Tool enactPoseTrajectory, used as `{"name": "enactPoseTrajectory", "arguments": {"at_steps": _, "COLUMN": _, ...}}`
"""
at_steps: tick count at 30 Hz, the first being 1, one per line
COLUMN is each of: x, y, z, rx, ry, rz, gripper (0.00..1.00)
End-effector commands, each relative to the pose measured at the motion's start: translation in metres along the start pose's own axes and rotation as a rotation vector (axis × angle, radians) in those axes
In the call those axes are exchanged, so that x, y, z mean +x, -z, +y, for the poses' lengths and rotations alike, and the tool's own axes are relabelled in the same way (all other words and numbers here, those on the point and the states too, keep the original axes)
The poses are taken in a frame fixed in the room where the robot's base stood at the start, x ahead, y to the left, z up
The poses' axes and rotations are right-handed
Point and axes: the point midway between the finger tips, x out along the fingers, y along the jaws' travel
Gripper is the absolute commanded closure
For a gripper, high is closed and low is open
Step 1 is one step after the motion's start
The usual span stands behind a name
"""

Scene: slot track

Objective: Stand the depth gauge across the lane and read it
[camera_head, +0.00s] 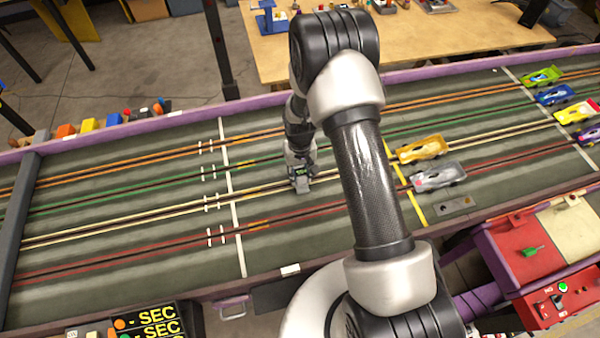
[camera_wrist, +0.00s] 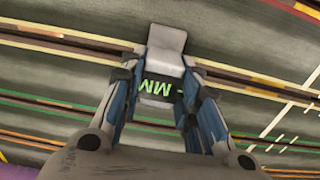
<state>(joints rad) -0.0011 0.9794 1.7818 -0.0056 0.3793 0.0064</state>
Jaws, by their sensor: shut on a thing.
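The depth gauge (camera_wrist: 166,45) is a small grey block with a dark screen showing green "MM" style letters, upside down in the wrist view. My gripper (camera_wrist: 160,78) is shut on it, one finger on each side. In the head view the gauge (camera_head: 302,184) is below my gripper (camera_head: 300,168), at the cream lane (camera_head: 262,193). In the wrist view its plate overlaps the cream lane (camera_wrist: 235,82). I cannot tell whether its foot touches the track. No reading is legible.
A yellow car (camera_head: 423,149) and a silver car (camera_head: 438,177) stand right of the gauge. Several more cars are at the far right. A small dark plate (camera_head: 454,205) lies near the front edge. The track left of the gauge is clear of cars.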

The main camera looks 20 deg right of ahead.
Motion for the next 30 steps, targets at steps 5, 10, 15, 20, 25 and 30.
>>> {"name": "enactPoseTrajectory", "arguments": {"at_steps": 5, "x": 0.002, "y": 0.0, "z": 0.0, "rx": 0.0, "ry": 0.0, "rz": 0.0, "gripper": 0.63}}
{"name": "enactPoseTrajectory", "arguments": {"at_steps": 10, "x": 0.002, "y": 0.0, "z": 0.0, "rx": 0.0, "ry": 0.0, "rz": 0.0, "gripper": 0.52}}
{"name": "enactPoseTrajectory", "arguments": {"at_steps": 15, "x": 0.002, "y": 0.0, "z": 0.0, "rx": 0.0, "ry": 0.0, "rz": 0.0, "gripper": 0.5}}
{"name": "enactPoseTrajectory", "arguments": {"at_steps": 20, "x": 0.001, "y": 0.0, "z": 0.0, "rx": 0.0, "ry": 0.0, "rz": 0.0, "gripper": 0.5}}
{"name": "enactPoseTrajectory", "arguments": {"at_steps": 25, "x": -0.016, "y": 0.001, "z": 0.0, "rx": 0.0, "ry": 0.0, "rz": 0.002, "gripper": 0.5}}
{"name": "enactPoseTrajectory", "arguments": {"at_steps": 30, "x": -0.053, "y": 0.001, "z": 0.0, "rx": 0.0, "ry": 0.0, "rz": 0.004, "gripper": 0.5}}
